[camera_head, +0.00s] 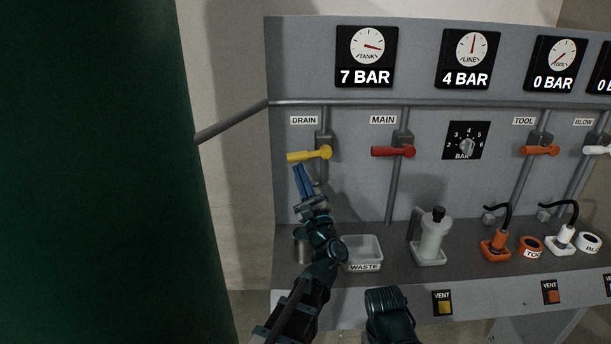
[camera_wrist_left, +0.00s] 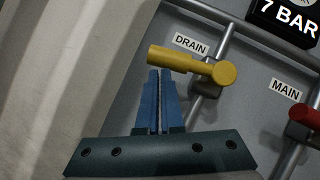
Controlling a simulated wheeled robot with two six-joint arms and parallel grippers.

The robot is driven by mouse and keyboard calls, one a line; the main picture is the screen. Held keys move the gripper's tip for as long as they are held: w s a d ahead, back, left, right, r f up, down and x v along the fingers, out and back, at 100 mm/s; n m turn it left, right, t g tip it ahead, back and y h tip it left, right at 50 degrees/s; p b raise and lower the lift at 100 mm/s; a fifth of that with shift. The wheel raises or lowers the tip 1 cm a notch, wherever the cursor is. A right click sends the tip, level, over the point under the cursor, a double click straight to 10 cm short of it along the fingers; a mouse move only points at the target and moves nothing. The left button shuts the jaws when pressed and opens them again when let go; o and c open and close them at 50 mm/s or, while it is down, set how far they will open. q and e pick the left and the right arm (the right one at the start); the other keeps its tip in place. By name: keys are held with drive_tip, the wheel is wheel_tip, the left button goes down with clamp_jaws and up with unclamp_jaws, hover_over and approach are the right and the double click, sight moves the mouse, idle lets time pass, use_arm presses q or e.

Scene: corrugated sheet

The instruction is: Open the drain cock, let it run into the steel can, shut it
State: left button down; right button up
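The yellow drain cock handle (camera_head: 308,154) lies crosswise under the DRAIN label, its free end pointing left. It also shows in the left wrist view (camera_wrist_left: 190,64). My left gripper (camera_head: 302,170) is just below the handle's free end, its blue fingers pointing up at it. In the left wrist view the fingers (camera_wrist_left: 160,74) are together with only a thin dark line between them and nothing held. Whether the tips touch the handle I cannot tell. The steel can (camera_head: 301,251) stands on the ledge below, partly hidden by my left arm. My right gripper's fingers do not show.
A red MAIN handle (camera_head: 393,151) is right of the drain. The WASTE tray (camera_head: 363,254) stands beside the can, and a clear bottle (camera_head: 433,237) farther right. The TANK gauge (camera_head: 367,56) reads 7 BAR. A dark green cylinder (camera_head: 95,180) fills the left side.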

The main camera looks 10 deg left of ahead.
use_arm(q)
drive_tip(key=shift+s+a+r+p, duration=0.1)
drive_tip(key=shift+a+r+p, duration=0.3)
drive_tip(key=shift+r, duration=0.15)
drive_tip(key=shift+f, duration=0.1)
